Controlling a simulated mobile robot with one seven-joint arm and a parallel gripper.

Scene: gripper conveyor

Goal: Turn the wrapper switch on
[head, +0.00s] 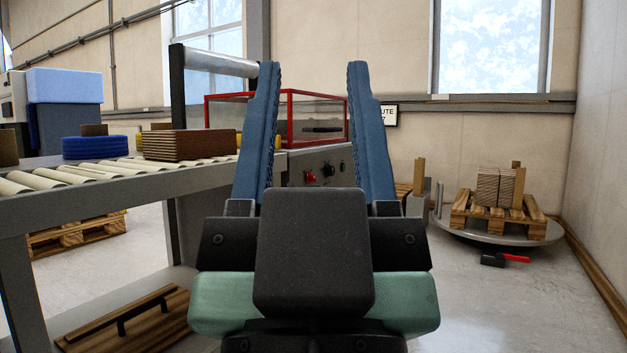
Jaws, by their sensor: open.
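My gripper (313,68) is open and empty in the middle of the head view, its two blue fingers pointing up and away. Between the fingers, behind them, is the grey control panel (296,171) of the red-framed machine. It carries a red knob (310,177), a black knob (328,169) and a small green part (342,166). At the right, a black box with a red lever (516,258) sits on the floor by a round turntable (470,232). The lever lies roughly level, pointing right. No readable label shows which of these is the wrapper switch.
A roller conveyor (95,177) on the left carries a brown stack (189,146) and a blue round item (95,148). A wooden pallet (498,216) with a stack (497,187) stands on the turntable. A wooden board with a black handle (125,322) lies low left. Floor at right front is clear.

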